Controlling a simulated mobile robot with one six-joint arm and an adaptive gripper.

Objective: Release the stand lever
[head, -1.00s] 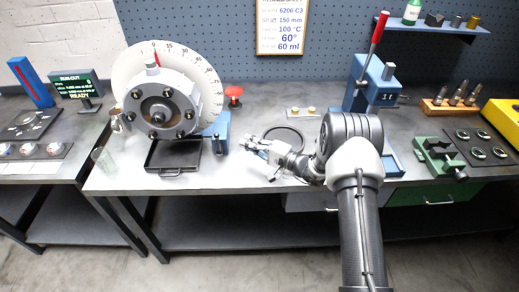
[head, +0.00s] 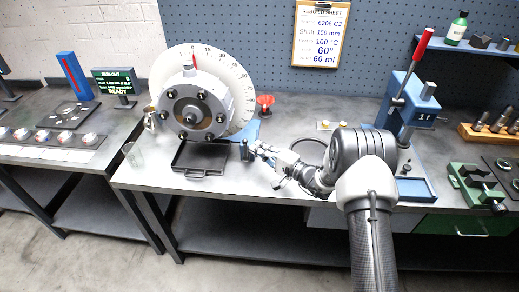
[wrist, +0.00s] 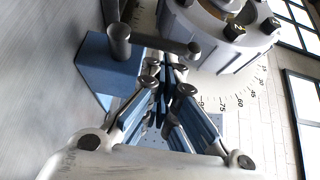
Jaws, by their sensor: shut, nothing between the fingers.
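The balancing stand is blue, with a dark grey lever on its right side. In the wrist view the lever (wrist: 155,43) has a round post at its left end and a bar running right to a rounded end. The bar lies just past my fingertips; I cannot tell whether they touch it. The blue stand block (wrist: 110,68) is under the post. In the head view the lever post (head: 244,150) stands just left of my gripper (head: 257,149). My gripper is shut and empty. The grey rotor (head: 193,112) sits on the stand before a white dial (head: 240,85).
A black tray (head: 202,171) lies below the rotor. A red knob (head: 265,101) stands behind the gripper, and a dark ring (head: 308,143) lies to its right. A blue press (head: 404,100) with a red-handled lever stands at right.

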